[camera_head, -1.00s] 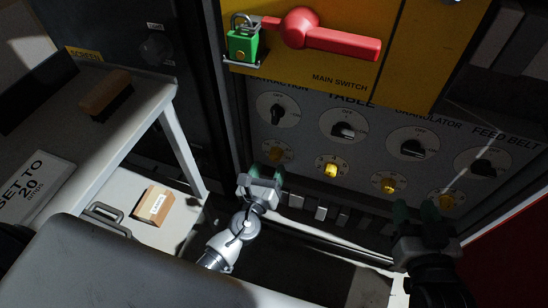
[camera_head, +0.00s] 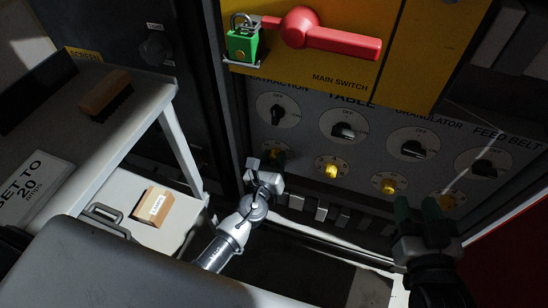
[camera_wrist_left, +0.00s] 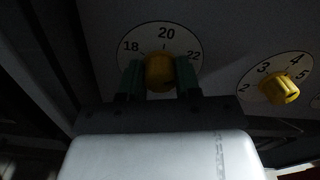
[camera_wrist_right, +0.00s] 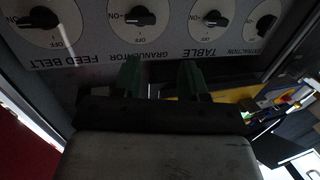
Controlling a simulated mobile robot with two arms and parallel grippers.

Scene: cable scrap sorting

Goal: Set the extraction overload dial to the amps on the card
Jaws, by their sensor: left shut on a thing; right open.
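The white card (camera_head: 33,190) on the grey bench reads "SET TO 20 amps". The extraction overload dial's yellow knob (camera_wrist_left: 160,72) sits in a round white scale reading 18, 20 and 22, with 20 straight above the knob. My left gripper (camera_wrist_left: 160,80) is shut on this knob, one green finger on each side; it also shows in the head view (camera_head: 268,165), partly covering the dial. The knob's exact pointer mark is too dark to read. My right gripper (camera_head: 418,210) is open and empty, in front of the panel's lower right.
Yellow dials for table (camera_head: 332,169), granulator (camera_head: 389,184) and feed belt (camera_head: 447,201) lie to the right, below black switches. The red main switch handle (camera_head: 340,40) and green padlock (camera_head: 242,46) are above. A brush (camera_head: 106,92) lies on the bench.

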